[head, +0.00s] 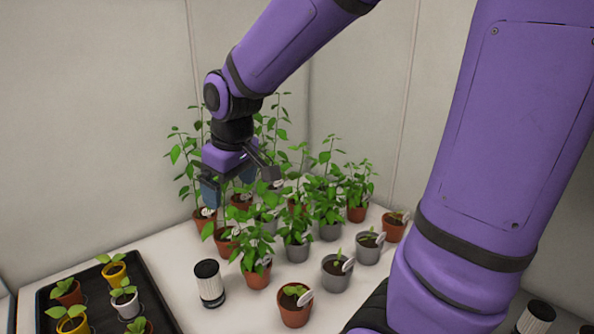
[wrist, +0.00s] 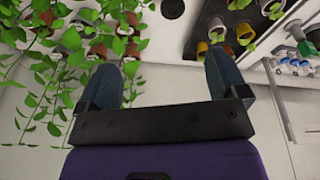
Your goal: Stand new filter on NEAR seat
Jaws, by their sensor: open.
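A white pleated cylindrical filter (head: 210,285) with a black top stands upright on the white bench, just right of the black tray. A round dark top, likely the same filter (wrist: 173,8), shows at the upper edge of the wrist view. A second black-topped cylinder (head: 537,318) is partly cut off at the lower right of the head view. I cannot tell which is new. My gripper (head: 228,182) is open and empty, held above the bench near the tall plants; its two fingers also show apart in the wrist view (wrist: 165,75). I cannot make out the NEAR seat.
Several leafy potted plants (head: 297,232) crowd the back of the bench, close to my gripper. A seedling pot (head: 294,305) stands right of the filter. The black tray (head: 165,312) holds several small pots. Pale chamber walls (head: 90,120) enclose the back and left.

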